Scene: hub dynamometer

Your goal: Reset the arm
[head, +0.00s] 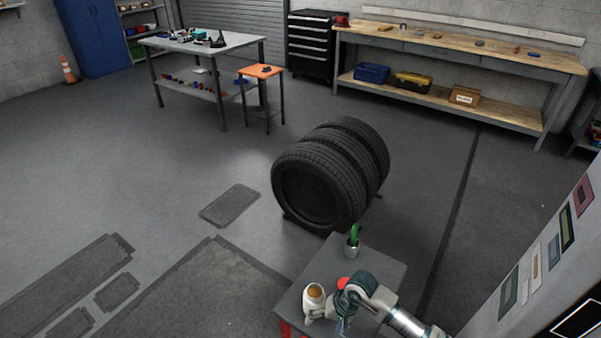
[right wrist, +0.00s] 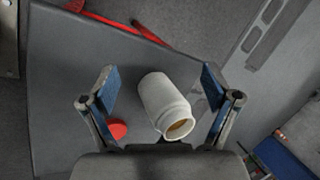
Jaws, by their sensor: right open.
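My right arm (head: 405,322) reaches in from the lower right over a small grey table (head: 378,265). Its gripper (right wrist: 158,70) is open, with its two blue-padded fingers apart. In the right wrist view the jar (right wrist: 163,98) shows between the fingers, with a gap on both sides. A red round object (head: 343,283) is beside the jar; it also shows near the left finger in the wrist view (right wrist: 118,130). My left gripper is in neither view.
A metal cup (head: 352,250) with a green item stands at the table's back corner. Stacked black tyres (head: 320,190) stand just behind the table. A wall panel (head: 545,270) is close on the right. Workbenches (head: 455,45) line the back. Open floor lies left.

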